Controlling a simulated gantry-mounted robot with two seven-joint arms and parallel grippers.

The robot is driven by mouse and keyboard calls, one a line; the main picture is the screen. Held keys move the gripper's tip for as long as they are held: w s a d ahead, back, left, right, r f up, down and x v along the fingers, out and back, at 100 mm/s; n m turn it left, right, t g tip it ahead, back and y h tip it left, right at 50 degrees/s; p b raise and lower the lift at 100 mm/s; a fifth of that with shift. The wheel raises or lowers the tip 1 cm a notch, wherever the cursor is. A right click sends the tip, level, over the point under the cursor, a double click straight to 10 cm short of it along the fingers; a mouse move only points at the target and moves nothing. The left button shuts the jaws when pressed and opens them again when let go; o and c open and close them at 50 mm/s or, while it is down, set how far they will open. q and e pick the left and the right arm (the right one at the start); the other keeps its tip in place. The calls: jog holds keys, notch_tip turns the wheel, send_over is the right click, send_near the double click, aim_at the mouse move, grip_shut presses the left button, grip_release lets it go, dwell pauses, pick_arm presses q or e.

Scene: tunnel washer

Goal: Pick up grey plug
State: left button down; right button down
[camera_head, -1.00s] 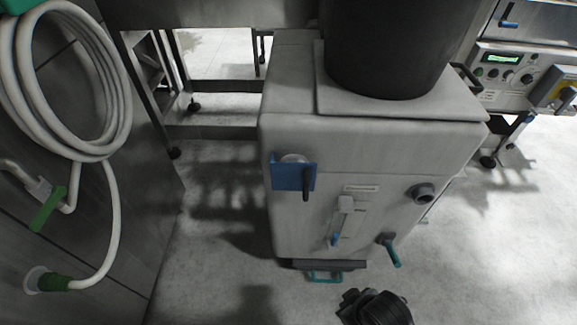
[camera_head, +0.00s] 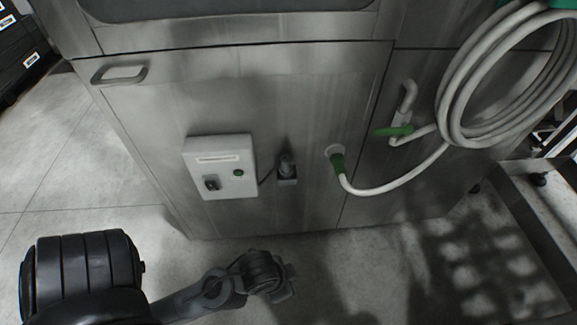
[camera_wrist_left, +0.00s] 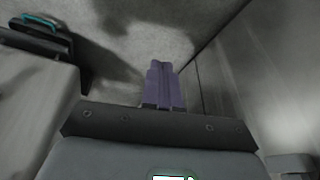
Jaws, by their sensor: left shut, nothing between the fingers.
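A dark grey plug (camera_head: 287,164) sits upright in a small dark holder on the front of the steel machine (camera_head: 330,95), just right of a white control box (camera_head: 220,167). A thin dark cable runs between the box and the plug. My left arm comes in from the lower left in the head view, and its gripper end (camera_head: 288,285) is below the plug and apart from it. In the left wrist view, the left gripper (camera_wrist_left: 162,66) has its purple fingers shut together with nothing between them. The plug does not show there. My right gripper is not in view.
A white hose (camera_head: 390,190) with a green end joins the panel right of the plug and coils at the upper right. A green-handled valve (camera_head: 394,131) sits near it. A handle (camera_head: 120,74) is at upper left. Dark cases (camera_head: 20,50) stand far left. The floor before the machine is clear.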

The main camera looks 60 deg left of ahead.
pick_arm(q)
jog(key=shift+d, duration=0.1)
jog(key=c, duration=1.2)
grip_release()
jog(key=o, duration=0.5)
jog(key=shift+o, duration=0.2)
jog(key=shift+w, duration=0.1)
